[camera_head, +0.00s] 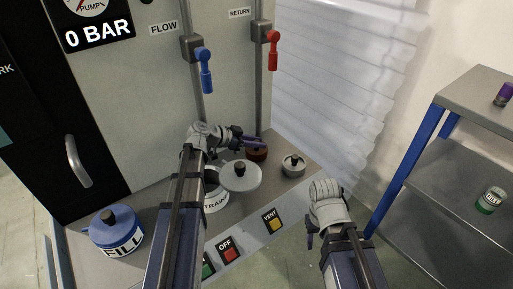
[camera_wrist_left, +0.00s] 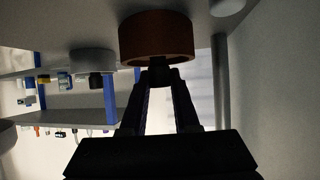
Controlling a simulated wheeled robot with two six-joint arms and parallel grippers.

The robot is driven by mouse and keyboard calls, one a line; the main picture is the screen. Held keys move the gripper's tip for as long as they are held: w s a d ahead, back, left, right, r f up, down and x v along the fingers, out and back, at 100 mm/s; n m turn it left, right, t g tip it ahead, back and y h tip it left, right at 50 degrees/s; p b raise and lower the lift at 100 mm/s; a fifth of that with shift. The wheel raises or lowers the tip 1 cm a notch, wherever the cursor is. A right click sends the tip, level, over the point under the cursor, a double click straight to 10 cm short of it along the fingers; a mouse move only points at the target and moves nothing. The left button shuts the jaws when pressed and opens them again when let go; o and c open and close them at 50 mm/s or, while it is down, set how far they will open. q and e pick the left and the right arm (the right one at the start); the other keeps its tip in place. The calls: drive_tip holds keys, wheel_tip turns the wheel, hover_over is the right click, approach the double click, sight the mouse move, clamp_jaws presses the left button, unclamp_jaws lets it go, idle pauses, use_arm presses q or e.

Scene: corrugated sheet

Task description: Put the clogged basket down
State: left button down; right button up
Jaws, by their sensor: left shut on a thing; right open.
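The clogged basket looks like a short reddish-brown cylinder (camera_head: 257,154) at the back of the grey bench. It also shows in the left wrist view as a brown cylinder (camera_wrist_left: 157,40), against or very near the bench surface; I cannot tell whether it touches. My left gripper (camera_head: 256,142) is shut on its dark knob (camera_wrist_left: 158,70). The strainer pot (camera_head: 215,203) stands left of it, partly hidden by my left arm. A round grey lid (camera_head: 241,179) with a black knob is at the pot's right side. My right gripper (camera_head: 312,236) is open and empty at the bench's front right.
A small grey lidded pot (camera_head: 293,169) stands right of the basket. A blue FILL pot (camera_head: 113,238) stands at the bench's left. OFF (camera_head: 229,254) and VENT (camera_head: 272,223) buttons line the front. Blue (camera_head: 205,75) and red (camera_head: 273,55) valve handles are above. A shelf rack (camera_head: 460,175) stands right.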

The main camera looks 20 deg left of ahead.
use_arm(q)
drive_tip(key=shift+f, duration=0.15)
drive_tip(key=c, duration=0.7)
unclamp_jaws()
drive_tip(key=shift+o, duration=0.2)
drive_tip(key=shift+s+r+p, duration=0.1)
drive_tip(key=shift+r+p, duration=0.25)
drive_tip(key=p+v, duration=0.5)
drive_tip(key=v, duration=0.6)
drive_tip(key=shift+s+a, duration=0.25)
drive_tip(key=shift+a, duration=0.05)
